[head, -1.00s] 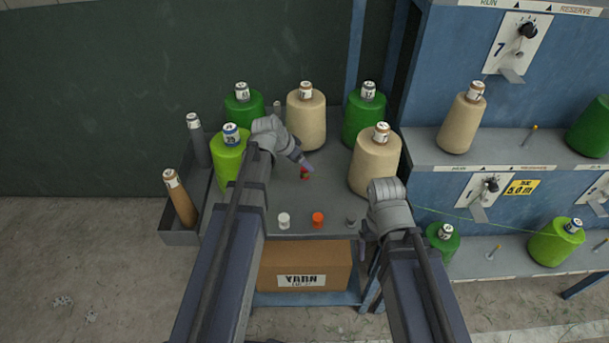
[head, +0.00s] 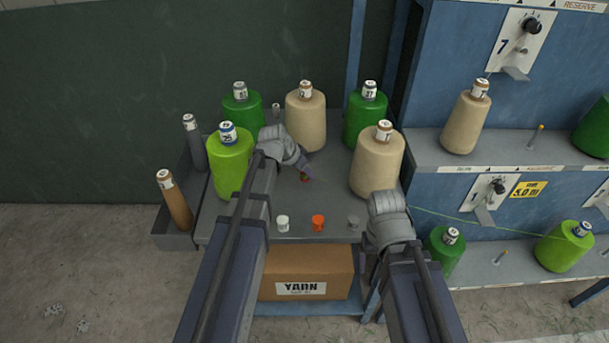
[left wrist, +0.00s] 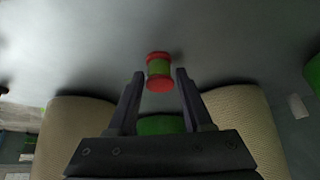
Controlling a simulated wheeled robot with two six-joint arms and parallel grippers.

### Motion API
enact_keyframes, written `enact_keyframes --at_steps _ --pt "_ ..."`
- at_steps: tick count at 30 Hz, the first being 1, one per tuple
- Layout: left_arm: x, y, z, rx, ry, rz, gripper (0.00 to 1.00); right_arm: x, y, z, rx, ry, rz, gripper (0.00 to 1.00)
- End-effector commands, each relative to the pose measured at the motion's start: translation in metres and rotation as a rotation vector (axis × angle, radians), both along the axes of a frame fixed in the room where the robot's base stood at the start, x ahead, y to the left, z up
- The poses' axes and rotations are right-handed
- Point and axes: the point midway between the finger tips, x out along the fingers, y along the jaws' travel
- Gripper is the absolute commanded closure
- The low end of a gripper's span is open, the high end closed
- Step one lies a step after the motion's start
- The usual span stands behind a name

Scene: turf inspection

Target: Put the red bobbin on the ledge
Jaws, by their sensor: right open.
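In the left wrist view the bobbin (left wrist: 158,72) is between the fingertips of my left gripper (left wrist: 160,74), which is open, with a gap on each side. My right gripper (head: 369,258) is open and low by the table's front right edge, its fingers mostly hidden by its own arm. The blue machine on the right has an upper grey ledge (head: 500,158) and a lower grey ledge (head: 487,272).
Large green and cream cones stand around the table's back and sides, including a cream cone (head: 377,165) right of the bobbin. The upper ledge holds a cream cone (head: 464,118) and a peg (head: 533,135).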

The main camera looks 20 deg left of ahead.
Motion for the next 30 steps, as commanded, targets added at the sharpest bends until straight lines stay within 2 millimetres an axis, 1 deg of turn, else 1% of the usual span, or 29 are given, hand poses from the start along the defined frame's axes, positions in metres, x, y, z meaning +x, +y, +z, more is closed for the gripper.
enact_keyframes --at_steps 1,12,13,24,30 --pt "0.000 0.000 0.000 0.000 0.000 0.000 0.57 0.000 0.000 0.000 0.000 0.000 0.000 0.17" --pt "0.000 0.000 0.000 0.000 0.000 0.000 0.98 0.000 0.000 0.000 0.000 0.000 0.000 0.17" --pt "0.000 0.000 0.000 0.000 0.000 0.000 1.00 0.000 0.000 0.000 0.000 0.000 0.000 0.17" --pt "0.000 0.000 0.001 0.000 0.000 0.000 1.00 0.000 0.000 0.001 0.000 0.000 0.000 0.17" --pt "0.000 0.000 0.010 0.000 0.000 0.000 1.00 0.000 0.000 0.010 0.000 0.000 0.000 0.17"
